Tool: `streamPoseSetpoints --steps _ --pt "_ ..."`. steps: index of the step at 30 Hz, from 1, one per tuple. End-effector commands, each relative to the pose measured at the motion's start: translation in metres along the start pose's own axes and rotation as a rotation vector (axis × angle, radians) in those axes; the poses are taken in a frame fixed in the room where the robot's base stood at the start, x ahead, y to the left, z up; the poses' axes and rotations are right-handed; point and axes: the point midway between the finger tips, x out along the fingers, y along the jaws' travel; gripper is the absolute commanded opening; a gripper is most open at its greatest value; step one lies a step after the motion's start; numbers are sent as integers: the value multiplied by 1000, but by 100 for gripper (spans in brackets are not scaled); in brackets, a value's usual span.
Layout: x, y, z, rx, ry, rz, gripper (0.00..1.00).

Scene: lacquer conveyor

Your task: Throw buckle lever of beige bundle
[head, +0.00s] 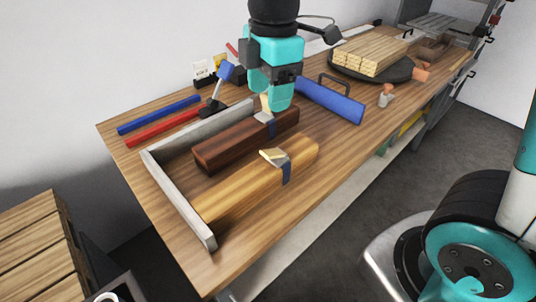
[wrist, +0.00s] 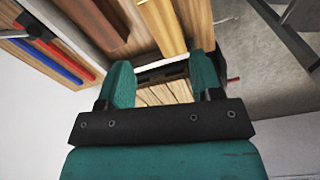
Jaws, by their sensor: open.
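The beige bundle (head: 235,190) lies along the front of the bench, with a dark blue strap (head: 287,173) around its right part. Its pale buckle lever (head: 274,155) stands tilted up from the top beside the strap. My gripper (head: 280,104) hangs behind and above this lever in the head view, apart from it, with nothing seen between the fingers. In the wrist view my gripper (wrist: 162,78) has its two teal fingers spread. The beige bundle (wrist: 163,25) shows there beyond the fingers, but its lever is not in that view.
A dark brown bundle (head: 225,146) with its own strap and pale lever lies just behind. A grey fence (head: 180,204) bounds the left and back. Blue (head: 158,115) and red (head: 163,128) bars lie behind it. A blue case (head: 331,101) stands to the right.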

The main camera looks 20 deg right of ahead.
Motion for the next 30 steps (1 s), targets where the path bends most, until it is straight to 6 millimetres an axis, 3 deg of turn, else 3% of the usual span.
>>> streamPoseSetpoints --steps 4,11,30 --pt "4 22 8 -166 -41 -17 60" --pt "22 27 11 -225 -52 -27 60" --pt "156 24 18 -222 -51 -27 60"
